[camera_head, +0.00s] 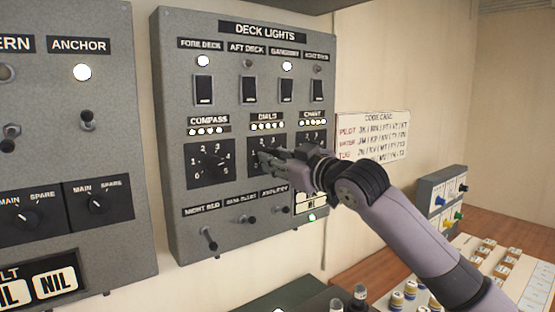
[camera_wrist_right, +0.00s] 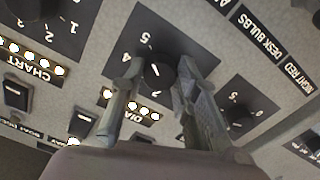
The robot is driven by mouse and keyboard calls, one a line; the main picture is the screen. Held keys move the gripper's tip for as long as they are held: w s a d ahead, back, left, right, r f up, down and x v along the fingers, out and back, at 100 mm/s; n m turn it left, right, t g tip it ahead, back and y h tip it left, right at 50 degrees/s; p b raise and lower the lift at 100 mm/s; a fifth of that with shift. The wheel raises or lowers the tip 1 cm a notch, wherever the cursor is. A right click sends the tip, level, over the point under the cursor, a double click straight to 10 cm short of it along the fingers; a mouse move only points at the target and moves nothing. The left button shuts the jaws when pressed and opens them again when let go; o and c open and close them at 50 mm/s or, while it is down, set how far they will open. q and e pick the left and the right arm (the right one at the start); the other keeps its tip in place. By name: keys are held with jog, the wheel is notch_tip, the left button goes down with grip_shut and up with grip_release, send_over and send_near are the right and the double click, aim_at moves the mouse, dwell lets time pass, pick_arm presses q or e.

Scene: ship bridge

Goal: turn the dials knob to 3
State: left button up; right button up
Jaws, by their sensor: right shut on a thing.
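The dials knob (camera_wrist_right: 160,72) is a round black knob on a black numbered plate in the wrist view, which shows the panel upside down. A small white mark shows on the knob; which number it points at I cannot tell for sure. In the head view the dials plate (camera_head: 255,172) sits under the DIALS label (camera_head: 267,117), and the fingers hide most of the knob. My right gripper (camera_head: 268,158) is closed around the knob, with one finger on each side in the wrist view (camera_wrist_right: 158,64). My left gripper is not in view.
The compass knob (camera_head: 212,162) is left of the dials plate and the chart plate (camera_head: 312,138) is right, partly behind my gripper. Rocker switches (camera_head: 249,91) are above; toggle levers (camera_head: 209,238) are below. Another panel (camera_head: 100,140) stands at left.

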jog(key=shift+c, duration=1.2)
jog(key=shift+r+n+p, duration=0.2)
jog(key=shift+n+p, duration=0.7)
jog(key=shift+p, duration=0.25)
jog(key=n+p, duration=0.7)
jog(key=n, duration=0.1)
jog(key=shift+r+p, duration=0.1)
jog(key=shift+p, duration=0.3)
jog(key=n+p, duration=0.4)
jog(key=n, duration=0.1)
jog(key=shift+f+n+p, duration=0.2)
jog(key=shift+n+p, duration=1.4)
jog(key=shift+n, duration=0.9)
